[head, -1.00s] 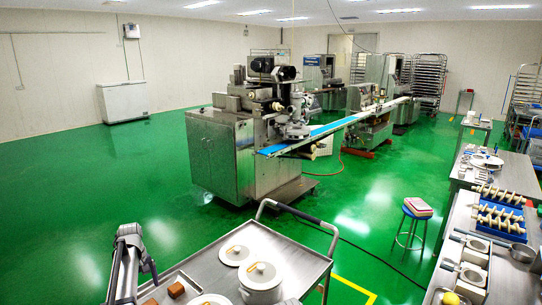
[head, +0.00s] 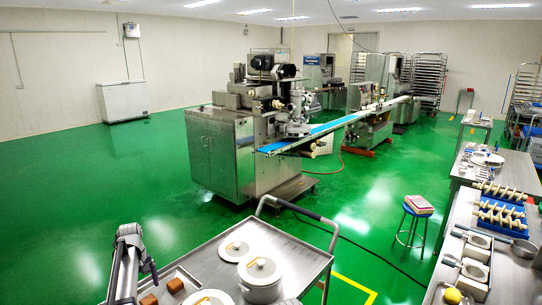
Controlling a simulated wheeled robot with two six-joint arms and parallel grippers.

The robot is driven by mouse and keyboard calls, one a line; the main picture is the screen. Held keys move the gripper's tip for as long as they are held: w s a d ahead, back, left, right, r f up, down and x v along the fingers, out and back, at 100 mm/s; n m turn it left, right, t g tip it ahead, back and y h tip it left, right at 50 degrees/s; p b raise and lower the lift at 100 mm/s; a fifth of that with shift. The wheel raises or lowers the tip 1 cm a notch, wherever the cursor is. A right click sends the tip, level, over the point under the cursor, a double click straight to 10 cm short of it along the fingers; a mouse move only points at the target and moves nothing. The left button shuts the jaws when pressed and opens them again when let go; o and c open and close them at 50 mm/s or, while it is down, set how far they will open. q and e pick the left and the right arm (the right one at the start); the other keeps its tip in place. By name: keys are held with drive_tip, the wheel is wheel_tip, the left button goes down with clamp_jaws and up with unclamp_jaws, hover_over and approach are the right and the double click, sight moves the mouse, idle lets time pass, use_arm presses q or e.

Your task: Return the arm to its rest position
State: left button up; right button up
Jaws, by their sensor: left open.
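My left arm stands at the lower left of the head view, folded with its raised joint at the top. Its gripper (head: 150,267) points down beside the left edge of a steel cart (head: 303,246). The gripper is small and partly hidden by the arm, and I see nothing held in it. It is open, above and left of the brown blocks on the cart. My right gripper is not in view.
A machine (head: 222,155) with a blue conveyor stands beyond. A stool (head: 418,207) and cluttered steel tables (head: 515,272) are at right. Green floor is clear at left.

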sight(148, 300)
use_arm(q)
wheel_tip(148, 300, down, 6)
drive_tip(key=b, duration=0.5)
drive_tip(key=shift+f, duration=0.1)
wheel_tip(148, 300, up, 11)
drive_tip(key=p, duration=1.1)
